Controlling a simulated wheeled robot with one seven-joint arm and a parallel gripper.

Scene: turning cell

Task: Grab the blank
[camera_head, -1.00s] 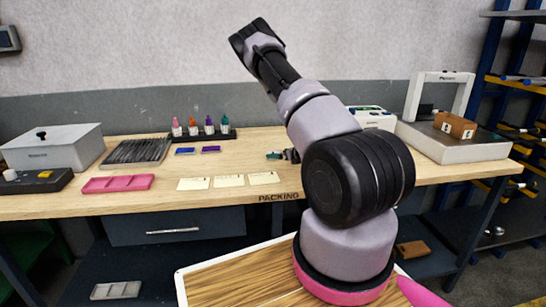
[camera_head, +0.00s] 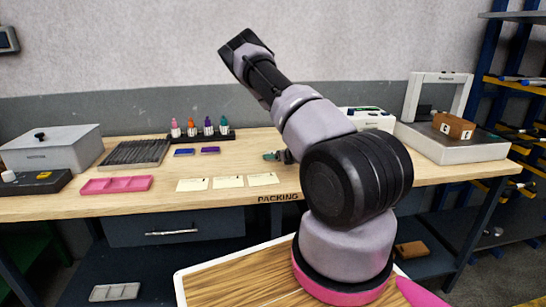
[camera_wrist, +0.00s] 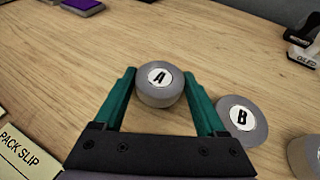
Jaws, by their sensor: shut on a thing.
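A grey round blank marked A (camera_wrist: 160,84) is between the teal fingers of my gripper (camera_wrist: 161,88) in the wrist view. The fingers are shut on its sides, and its lettered top faces up. A second grey blank marked B (camera_wrist: 242,121) stands just right of the right finger. Part of a third grey round piece (camera_wrist: 304,156) shows at the right edge, its marking out of view. In the head view only a teal bit of my gripper (camera_head: 271,156) shows beside my arm. The blanks cannot be made out there.
The wooden bench (camera_head: 240,197) carries paper slips (camera_head: 228,182), a pink tray (camera_head: 116,184) and a rack of bottles (camera_head: 201,134) to the left. A grey platform with a white frame (camera_head: 455,147) stands at the right. Bare wood lies beyond the held blank.

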